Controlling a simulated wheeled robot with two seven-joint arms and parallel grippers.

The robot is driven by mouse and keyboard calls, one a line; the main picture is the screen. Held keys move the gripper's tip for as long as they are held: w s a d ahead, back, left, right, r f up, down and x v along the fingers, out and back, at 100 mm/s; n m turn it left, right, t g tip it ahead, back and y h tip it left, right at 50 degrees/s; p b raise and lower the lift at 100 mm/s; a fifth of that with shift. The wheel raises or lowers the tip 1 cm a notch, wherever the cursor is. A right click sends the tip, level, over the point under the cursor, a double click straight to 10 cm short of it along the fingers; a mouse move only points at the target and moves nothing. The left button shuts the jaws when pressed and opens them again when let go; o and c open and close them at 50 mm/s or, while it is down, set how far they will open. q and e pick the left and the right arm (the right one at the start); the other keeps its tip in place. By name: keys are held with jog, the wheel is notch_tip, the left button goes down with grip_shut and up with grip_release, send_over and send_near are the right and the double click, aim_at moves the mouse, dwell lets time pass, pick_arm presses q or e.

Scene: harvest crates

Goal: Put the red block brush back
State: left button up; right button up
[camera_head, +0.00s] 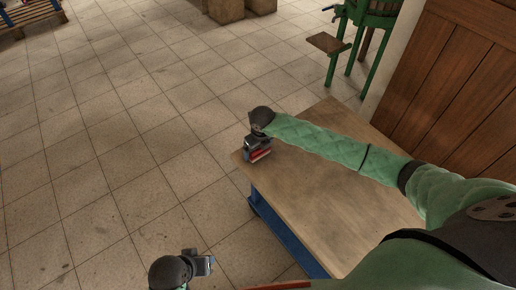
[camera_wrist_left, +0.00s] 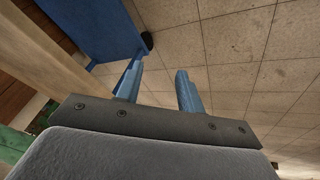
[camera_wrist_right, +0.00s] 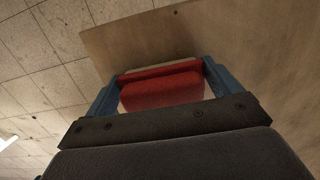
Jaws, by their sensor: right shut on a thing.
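The red block brush (camera_wrist_right: 162,90) is between the blue fingers of my right gripper (camera_wrist_right: 160,88) in the right wrist view, with a pale strip along its far side. In the head view the red brush (camera_head: 260,155) shows at the table's far left corner, under my right gripper (camera_head: 258,152), which is shut on it. I cannot tell whether the brush touches the table top. My left gripper (camera_wrist_left: 157,88) is open and empty, its blue fingers apart. In the head view it (camera_head: 208,265) is at the bottom, left of the table.
The wooden table (camera_head: 315,205) has a blue frame (camera_head: 285,235), and its visible top is clear. A green stand (camera_head: 365,30) with a wooden step (camera_head: 328,43) is at the back right, near a wooden door (camera_head: 455,70). Brown crates (camera_head: 225,9) stand at the back. Tiled floor on the left is free.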

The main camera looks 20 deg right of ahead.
jog(key=o, duration=0.6)
jog(key=shift+f, duration=0.1)
